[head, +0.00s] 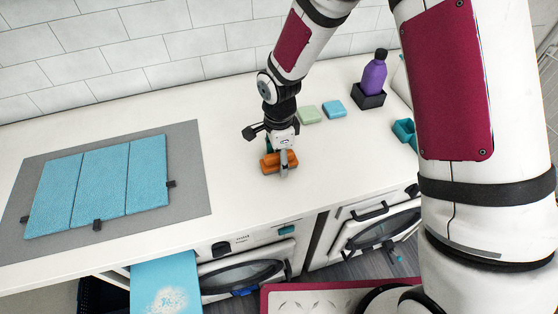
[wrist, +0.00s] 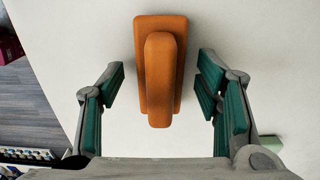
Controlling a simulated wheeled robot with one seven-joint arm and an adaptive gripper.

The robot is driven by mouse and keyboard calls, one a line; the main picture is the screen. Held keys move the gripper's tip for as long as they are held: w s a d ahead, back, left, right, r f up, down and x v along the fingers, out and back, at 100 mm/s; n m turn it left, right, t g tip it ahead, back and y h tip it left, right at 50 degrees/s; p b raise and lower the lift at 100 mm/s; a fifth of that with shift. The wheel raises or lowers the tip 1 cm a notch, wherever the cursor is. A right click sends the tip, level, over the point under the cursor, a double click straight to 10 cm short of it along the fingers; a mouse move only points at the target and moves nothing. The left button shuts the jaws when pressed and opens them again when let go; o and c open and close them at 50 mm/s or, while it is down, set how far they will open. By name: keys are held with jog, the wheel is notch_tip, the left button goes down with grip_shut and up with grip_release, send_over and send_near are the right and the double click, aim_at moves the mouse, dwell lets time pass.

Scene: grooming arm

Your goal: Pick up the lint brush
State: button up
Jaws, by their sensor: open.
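The lint brush appears to be the orange block with a raised rounded handle (wrist: 160,75), lying on the white counter. In the head view the orange brush (head: 268,164) sits under my gripper, partly hidden by it. My gripper (wrist: 160,95) is open, with one green-padded finger on each side of the brush. In the wrist view there is a clear gap between the brush and each finger. My gripper in the head view (head: 283,165) points down over the brush.
A green block (head: 310,114) and a blue block (head: 334,108) lie behind the gripper. A purple bottle (head: 374,75) stands in a dark holder at the back right. A grey mat (head: 190,180) with blue folded cloth panels (head: 105,185) lies left. The counter between mat and brush is clear.

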jog(key=shift+f, duration=0.3)
jog(key=shift+c, duration=0.5)
jog(key=c, duration=1.2)
jog(key=shift+o, duration=0.2)
jog(key=shift+r, duration=0.1)
jog(key=shift+r, duration=0.8)
jog(key=shift+s+r+b, duration=0.2)
jog(key=shift+r+b, duration=0.15)
jog(key=shift+r, duration=0.6)
jog(key=s+d+r, duration=0.1)
jog(key=s+d, duration=0.2)
jog(key=s, duration=1.2)
jog(key=shift+s+d+r, duration=0.15)
jog(key=shift+d, duration=0.05)
